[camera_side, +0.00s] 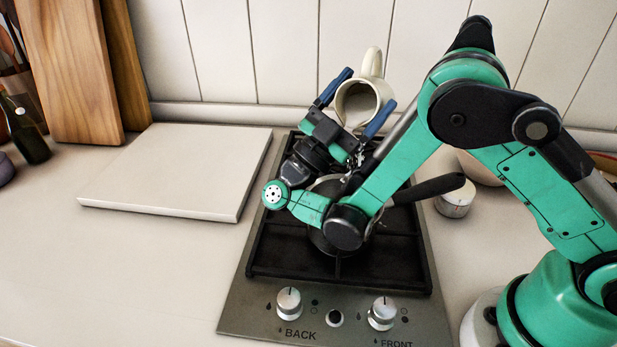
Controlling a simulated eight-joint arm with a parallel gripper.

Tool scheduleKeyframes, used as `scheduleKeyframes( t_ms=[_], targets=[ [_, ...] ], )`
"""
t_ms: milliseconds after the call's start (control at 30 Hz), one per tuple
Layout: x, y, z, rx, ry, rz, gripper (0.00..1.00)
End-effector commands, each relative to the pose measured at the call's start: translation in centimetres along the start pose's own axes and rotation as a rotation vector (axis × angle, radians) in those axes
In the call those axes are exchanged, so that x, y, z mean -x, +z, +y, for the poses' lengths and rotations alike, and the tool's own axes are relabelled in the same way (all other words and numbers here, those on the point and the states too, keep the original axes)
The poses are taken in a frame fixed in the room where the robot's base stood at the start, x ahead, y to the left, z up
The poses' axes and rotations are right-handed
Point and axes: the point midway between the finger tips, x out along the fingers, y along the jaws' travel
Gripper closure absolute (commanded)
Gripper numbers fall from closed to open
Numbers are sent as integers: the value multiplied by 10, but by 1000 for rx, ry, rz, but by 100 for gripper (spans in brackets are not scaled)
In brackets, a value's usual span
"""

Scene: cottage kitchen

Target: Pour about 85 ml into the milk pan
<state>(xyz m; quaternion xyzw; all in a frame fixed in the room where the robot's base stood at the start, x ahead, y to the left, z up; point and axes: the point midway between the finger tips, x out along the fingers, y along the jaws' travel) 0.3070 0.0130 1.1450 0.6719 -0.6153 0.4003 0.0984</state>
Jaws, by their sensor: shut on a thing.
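A cream mug (373,92) is held above the hob with its open mouth tipped toward the camera and its handle pointing up. My gripper (369,87) is shut on the mug, with one blue finger on each side. A greyish inside shows through the mouth; I cannot tell the liquid level. The milk pan sits on the hob below, mostly hidden behind my arm; its black handle (432,190) sticks out to the right. Small pale specks show just below the mug; I cannot tell whether they are liquid. The pan's contents are hidden.
A white board (175,170) lies on the left. Wooden boards (75,70) and a dark bottle (25,132) stand at the far left. A small white round container (455,203) stands to the right of the pan handle.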

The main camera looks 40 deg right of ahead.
Motion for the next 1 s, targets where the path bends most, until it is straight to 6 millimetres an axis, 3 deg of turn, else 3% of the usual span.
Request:
scheduleKeyframes(
  t_ms=[1000],
  targets=[
    [1, -19, -5, -41, -16, 102, 98]
  ],
)
